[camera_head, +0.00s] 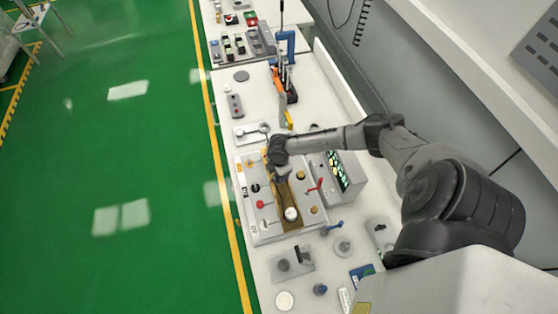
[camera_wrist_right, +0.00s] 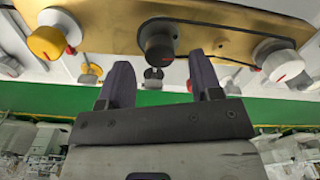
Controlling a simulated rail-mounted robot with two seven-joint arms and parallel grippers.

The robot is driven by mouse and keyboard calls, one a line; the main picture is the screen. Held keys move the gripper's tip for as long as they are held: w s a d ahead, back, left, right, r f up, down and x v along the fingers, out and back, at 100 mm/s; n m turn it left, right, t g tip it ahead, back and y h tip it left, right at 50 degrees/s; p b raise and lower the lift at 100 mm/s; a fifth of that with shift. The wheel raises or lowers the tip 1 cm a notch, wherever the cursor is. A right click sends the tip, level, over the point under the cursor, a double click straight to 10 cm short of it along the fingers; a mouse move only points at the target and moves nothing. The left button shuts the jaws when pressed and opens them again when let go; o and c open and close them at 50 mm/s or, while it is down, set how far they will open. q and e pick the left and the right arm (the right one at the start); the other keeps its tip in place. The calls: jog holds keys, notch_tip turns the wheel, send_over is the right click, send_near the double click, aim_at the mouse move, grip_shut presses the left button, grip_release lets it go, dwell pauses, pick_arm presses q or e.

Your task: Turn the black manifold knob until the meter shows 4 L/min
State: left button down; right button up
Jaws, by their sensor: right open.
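My right gripper (camera_wrist_right: 161,65) is open. Its fingertips stand just short of the black knob, one toward each side, with no clear contact. In the head view my right gripper (camera_head: 281,177) is over the far part of the brass plate (camera_head: 290,224) and hides the black knob. No meter reading is legible. My left gripper is not in view.
The white panel (camera_head: 247,220) also carries a red knob (camera_head: 260,204) and a red-handled valve (camera_head: 315,187). A box with a green-lit face (camera_head: 335,170) stands to its right. Loose parts and tools crowd the bench; green floor lies left.

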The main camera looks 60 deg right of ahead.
notch_tip(320, 180, up, 12)
jog(key=shift+f+b, duration=0.25)
jog(key=shift+b, duration=0.15)
dwell(0.6)
